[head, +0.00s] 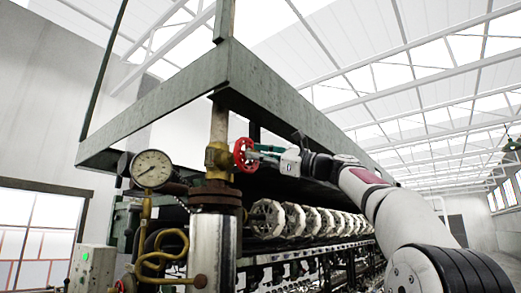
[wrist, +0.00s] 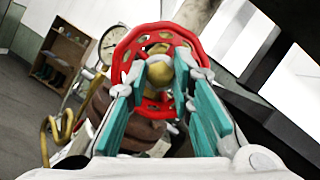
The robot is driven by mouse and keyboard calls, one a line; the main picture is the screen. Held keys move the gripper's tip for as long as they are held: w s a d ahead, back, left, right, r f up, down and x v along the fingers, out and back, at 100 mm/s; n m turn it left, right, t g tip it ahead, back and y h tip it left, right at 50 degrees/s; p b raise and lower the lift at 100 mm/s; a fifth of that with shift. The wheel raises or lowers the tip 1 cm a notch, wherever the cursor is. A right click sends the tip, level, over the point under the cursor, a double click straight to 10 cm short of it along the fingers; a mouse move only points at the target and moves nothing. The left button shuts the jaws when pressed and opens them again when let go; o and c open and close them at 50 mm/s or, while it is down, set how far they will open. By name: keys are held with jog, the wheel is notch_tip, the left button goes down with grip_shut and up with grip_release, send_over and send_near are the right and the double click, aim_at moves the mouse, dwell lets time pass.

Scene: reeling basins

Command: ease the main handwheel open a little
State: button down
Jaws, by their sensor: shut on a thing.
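The main handwheel is a red wheel (head: 244,154) on a brass valve body (head: 217,158), set on the upright pipe above a rusty flange. In the wrist view the red handwheel (wrist: 128,62) fills the upper middle, with a brass hub at its centre. My gripper (head: 256,154) reaches it from the right in the head view. Its teal fingers (wrist: 160,75) lie on either side of the hub and are shut on the handwheel. The exact contact of the fingertips with the rim is partly hidden.
A round pressure gauge (head: 151,169) and a curled brass pipe (head: 160,252) stand left of the valve. A green steel beam frame (head: 255,80) runs just above the wheel and my arm. A row of pale reels (head: 290,218) sits below my arm.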

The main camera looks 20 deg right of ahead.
jog(key=shift+n+g+p, duration=0.4)
jog(key=shift+n+g, duration=0.1)
jog(key=shift+n, duration=0.3)
jog(key=c, duration=1.4)
grip_release()
jog(key=shift+d, duration=0.15)
jog(key=v, duration=1.1)
jog(key=shift+s+d+f, duration=0.2)
jog(key=shift+s+f, duration=0.05)
jog(key=shift+f, duration=0.05)
